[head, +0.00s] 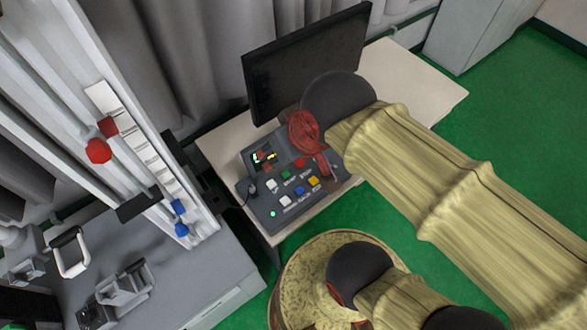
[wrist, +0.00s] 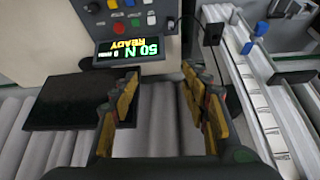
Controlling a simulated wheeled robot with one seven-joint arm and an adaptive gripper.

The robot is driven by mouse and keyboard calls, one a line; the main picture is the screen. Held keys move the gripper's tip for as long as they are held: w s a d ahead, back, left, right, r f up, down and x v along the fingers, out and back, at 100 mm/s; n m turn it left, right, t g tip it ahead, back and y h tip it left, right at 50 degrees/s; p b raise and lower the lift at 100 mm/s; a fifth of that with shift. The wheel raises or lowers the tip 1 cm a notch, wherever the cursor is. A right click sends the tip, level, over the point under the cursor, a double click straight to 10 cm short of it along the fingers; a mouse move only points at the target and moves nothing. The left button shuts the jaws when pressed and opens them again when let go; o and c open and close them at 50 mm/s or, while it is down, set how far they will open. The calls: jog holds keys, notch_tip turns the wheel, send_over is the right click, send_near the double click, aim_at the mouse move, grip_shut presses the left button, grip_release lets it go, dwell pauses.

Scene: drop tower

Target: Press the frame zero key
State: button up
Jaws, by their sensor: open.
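The grey control console (head: 262,205) stands on the light table, with a tilted face carrying white, green, red, blue and yellow keys. Small labels sit by the keys but are too small to read surely, so I cannot tell which is the frame zero key. The upper-row keys include a green key (head: 286,175) and a red key (head: 299,162); a blue key (head: 299,190) is below. My gripper (wrist: 160,82) is open and empty, its fingers apart. In the head view it hangs by the console's right rear side, partly hiding it. No contact with a key is visible.
A black monitor (head: 305,65) stands behind the console. A lit display (wrist: 130,50) reads "50 N" and "READY" in the wrist view. To the left is a tall drop tower (head: 150,150) with red and blue parts. The table's right side (head: 415,80) is clear.

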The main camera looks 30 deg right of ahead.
grip_shut()
dwell(0.5)
dwell(1.2)
